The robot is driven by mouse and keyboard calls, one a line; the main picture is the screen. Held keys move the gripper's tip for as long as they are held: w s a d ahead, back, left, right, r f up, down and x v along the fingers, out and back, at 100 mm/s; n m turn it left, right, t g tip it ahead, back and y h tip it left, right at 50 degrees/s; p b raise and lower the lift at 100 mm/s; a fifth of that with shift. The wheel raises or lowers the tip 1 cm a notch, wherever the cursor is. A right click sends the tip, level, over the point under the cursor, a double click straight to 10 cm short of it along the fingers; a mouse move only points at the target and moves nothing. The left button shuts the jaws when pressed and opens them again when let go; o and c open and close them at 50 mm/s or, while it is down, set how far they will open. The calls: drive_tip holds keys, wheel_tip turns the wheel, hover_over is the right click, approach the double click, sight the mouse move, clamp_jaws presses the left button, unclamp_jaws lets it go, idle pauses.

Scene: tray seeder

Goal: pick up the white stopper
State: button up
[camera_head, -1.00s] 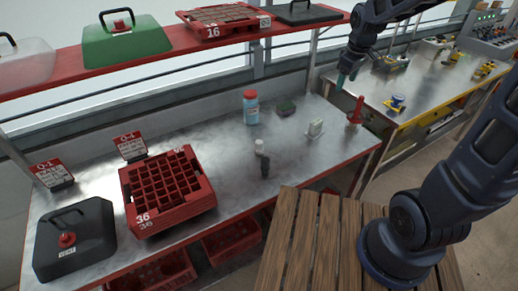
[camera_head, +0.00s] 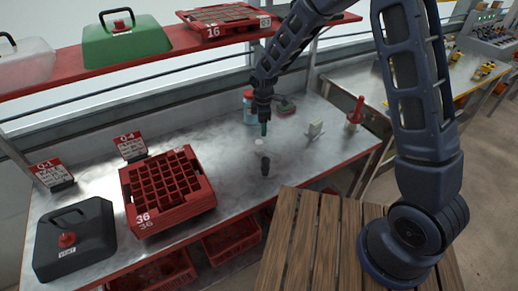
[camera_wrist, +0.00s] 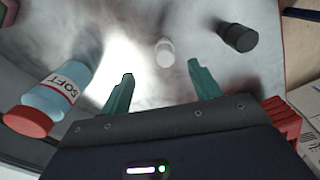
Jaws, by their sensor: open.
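The white stopper (camera_head: 259,142) stands on the metal bench, just below my gripper in the head view. In the wrist view the white stopper (camera_wrist: 165,52) shows beyond the fingertips, between their lines. A dark stopper-like piece (camera_head: 265,167) is close in front of it; it also shows in the wrist view (camera_wrist: 238,37), to the right. My gripper (camera_head: 264,129) hangs above the white stopper, fingers pointing down. In the wrist view its green fingers (camera_wrist: 160,72) are apart with nothing between them.
A blue bottle with a red cap (camera_head: 249,106) stands behind my gripper; it is at the left in the wrist view (camera_wrist: 60,92). A red cell tray (camera_head: 143,212) and a black lidded box (camera_head: 75,240) are at the left.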

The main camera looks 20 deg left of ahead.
sight(258, 148)
drive_tip(key=shift+s+a+f+n, duration=0.15)
drive_tip(key=shift+s+a+f, duration=0.1)
drive_tip(key=shift+a+f, duration=0.25)
drive_tip(key=shift+s+a+f+n, duration=0.15)
drive_tip(key=shift+s+a+f, duration=0.15)
drive_tip(key=shift+f, duration=5.5)
drive_tip(key=c, duration=1.1)
